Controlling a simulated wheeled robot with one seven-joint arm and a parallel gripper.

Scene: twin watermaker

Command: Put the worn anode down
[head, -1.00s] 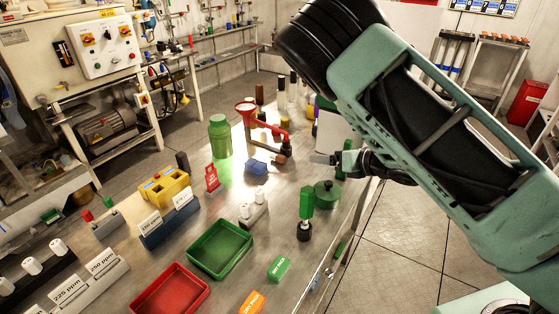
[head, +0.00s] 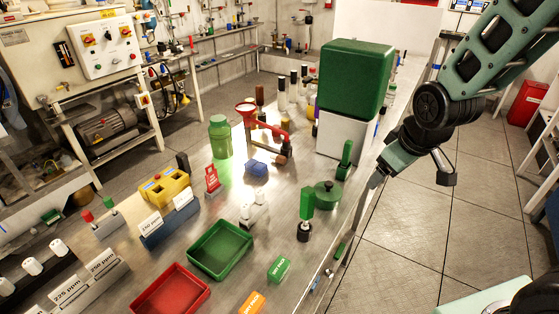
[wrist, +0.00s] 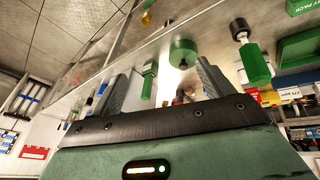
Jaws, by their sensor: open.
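My gripper (head: 374,183) is at the right edge of the steel bench, at the end of my arm. In the wrist view its two fingers (wrist: 163,86) stand wide apart with nothing held between them. A green upright handle (head: 345,160) stands on the bench just left of the gripper. It also shows beyond the fingers in the wrist view (wrist: 148,80). No piece in view can be told for certain as the worn anode. A small brown cylinder (head: 281,159) lies by the red funnel stand (head: 270,122), but I cannot tell what it is.
A large green box (head: 355,78) sits on a white one (head: 342,135) behind. A green tray (head: 220,249) and red tray (head: 170,293) lie in front.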

